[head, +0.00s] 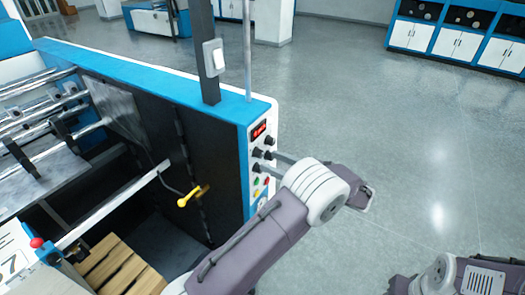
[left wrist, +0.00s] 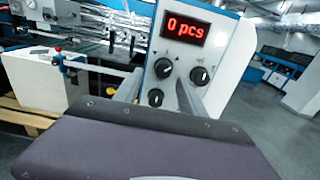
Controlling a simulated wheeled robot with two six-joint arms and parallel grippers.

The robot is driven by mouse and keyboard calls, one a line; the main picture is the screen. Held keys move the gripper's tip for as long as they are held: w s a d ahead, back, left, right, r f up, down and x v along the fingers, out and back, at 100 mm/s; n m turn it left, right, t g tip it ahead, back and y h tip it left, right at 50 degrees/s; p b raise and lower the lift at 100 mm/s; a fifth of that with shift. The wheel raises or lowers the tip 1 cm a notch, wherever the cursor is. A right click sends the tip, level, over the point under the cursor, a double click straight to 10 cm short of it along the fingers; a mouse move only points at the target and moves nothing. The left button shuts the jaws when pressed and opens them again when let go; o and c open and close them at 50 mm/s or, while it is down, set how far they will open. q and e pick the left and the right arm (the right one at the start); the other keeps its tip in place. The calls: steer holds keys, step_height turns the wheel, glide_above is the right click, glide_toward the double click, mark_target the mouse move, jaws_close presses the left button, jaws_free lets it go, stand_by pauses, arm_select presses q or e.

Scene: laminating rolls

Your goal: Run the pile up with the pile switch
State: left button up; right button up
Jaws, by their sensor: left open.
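The control panel (head: 257,170) is on the white end of the blue and white machine. Small dark marks flank the upper left knob; I cannot read which one is the pile switch. My left gripper (left wrist: 157,88) is open and empty, its fingers pointing at the panel on either side of the lower knob. Contact cannot be told. My right gripper is out of view.
Coloured buttons (head: 262,181) sit below the knobs. A wooden pallet (head: 120,265) lies low inside the machine, beside a yellow handle (head: 190,196). A dark post (head: 207,60) with a light switch box rises above. Grey floor (head: 400,130) is clear to the right.

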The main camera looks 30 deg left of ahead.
mark_target(262, 156)
arm_select(q)
steer(key=a+p, duration=0.1)
steer(key=a, duration=0.1)
steer(key=w+a+p, duration=0.1)
steer(key=a, duration=0.1)
steer(key=shift+w, duration=0.15)
steer(key=shift+s+d+r, duration=0.2)
steer(key=shift+s+d, duration=0.1)
steer(key=shift+s, duration=0.1)
steer(key=c, duration=1)
steer(key=shift+w, duration=0.2)
jaws_close()
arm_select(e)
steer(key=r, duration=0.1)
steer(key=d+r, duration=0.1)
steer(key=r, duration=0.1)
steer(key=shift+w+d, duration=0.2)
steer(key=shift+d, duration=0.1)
